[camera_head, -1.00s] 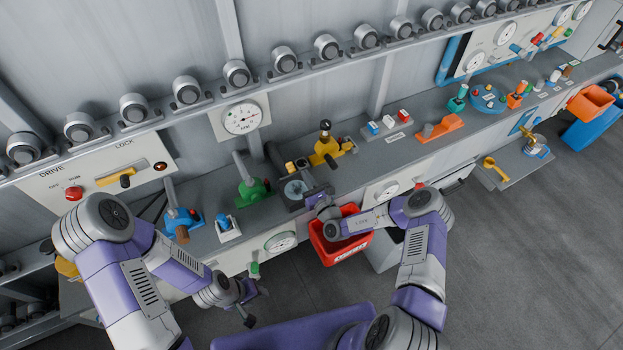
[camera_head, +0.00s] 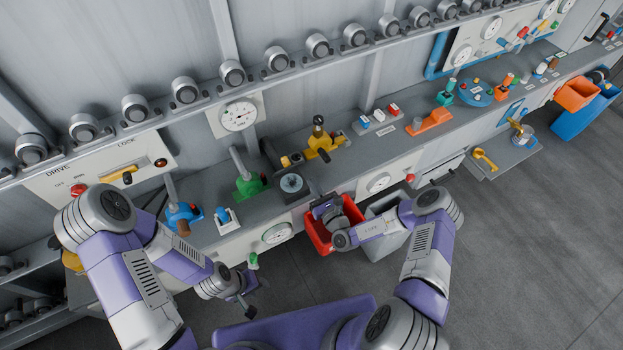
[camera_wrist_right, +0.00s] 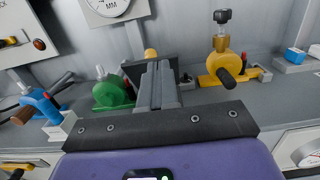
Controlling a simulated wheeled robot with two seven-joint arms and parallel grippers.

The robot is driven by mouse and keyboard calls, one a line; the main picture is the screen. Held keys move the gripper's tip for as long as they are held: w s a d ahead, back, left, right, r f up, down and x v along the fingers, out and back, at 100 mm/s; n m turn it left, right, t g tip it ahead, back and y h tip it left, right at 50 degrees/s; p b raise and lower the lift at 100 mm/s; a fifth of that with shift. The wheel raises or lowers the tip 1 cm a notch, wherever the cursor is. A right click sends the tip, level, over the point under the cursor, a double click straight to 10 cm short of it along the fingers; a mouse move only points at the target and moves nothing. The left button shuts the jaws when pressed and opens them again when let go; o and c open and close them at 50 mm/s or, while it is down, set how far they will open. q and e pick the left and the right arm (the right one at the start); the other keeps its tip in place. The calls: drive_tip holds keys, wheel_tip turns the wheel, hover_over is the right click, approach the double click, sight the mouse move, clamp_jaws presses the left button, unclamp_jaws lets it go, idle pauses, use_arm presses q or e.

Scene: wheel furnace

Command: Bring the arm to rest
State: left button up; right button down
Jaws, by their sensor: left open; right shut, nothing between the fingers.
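My right arm reaches in from the right in the head view. Its gripper (camera_head: 324,207) is over the back of the red bin, just in front of the bench edge, shut and empty. In the right wrist view its closed fingers (camera_wrist_right: 158,82) point at the bench, partly hiding a dark device behind them. My left gripper (camera_head: 247,292) hangs low in front of the bench at the lower left, open and touching nothing visible.
The red bin (camera_head: 323,238) stands below the right gripper, with a grey bin (camera_head: 383,212) beside it. A dark round-topped device (camera_head: 291,184), a green lever (camera_head: 248,182) and a yellow valve (camera_head: 322,145) stand on the bench. The floor at right is clear.

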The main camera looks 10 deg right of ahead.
drive_tip(key=s+a+f+n+g+y+b, duration=0.45)
drive_tip(key=s+a+n+g, duration=0.35)
drive_tip(key=s, duration=0.2)
drive_tip(key=s+a+f+n+g+y+b, duration=0.4)
drive_tip(key=s+a+n+g+y, duration=0.3)
drive_tip(key=s, duration=0.3)
drive_tip(key=s+d+f+n+g+h+b, duration=0.35)
drive_tip(key=s+f+n+g+h, duration=0.3)
drive_tip(key=s+f, duration=0.3)
drive_tip(key=w+d+f+n+t+h+b, duration=0.2)
drive_tip(key=d+f+n+t+h+b, duration=0.2)
drive_tip(key=d+f+n+h+b, duration=0.1)
drive_tip(key=d+f+n+b, duration=0.1)
drive_tip(key=d+n+b, duration=0.1)
drive_tip(key=n, duration=0.1)
drive_tip(key=shift+w+f+n+h+b, duration=0.2)
drive_tip(key=shift+f+n+h+b, duration=0.1)
drive_tip(key=shift+f+n, duration=0.05)
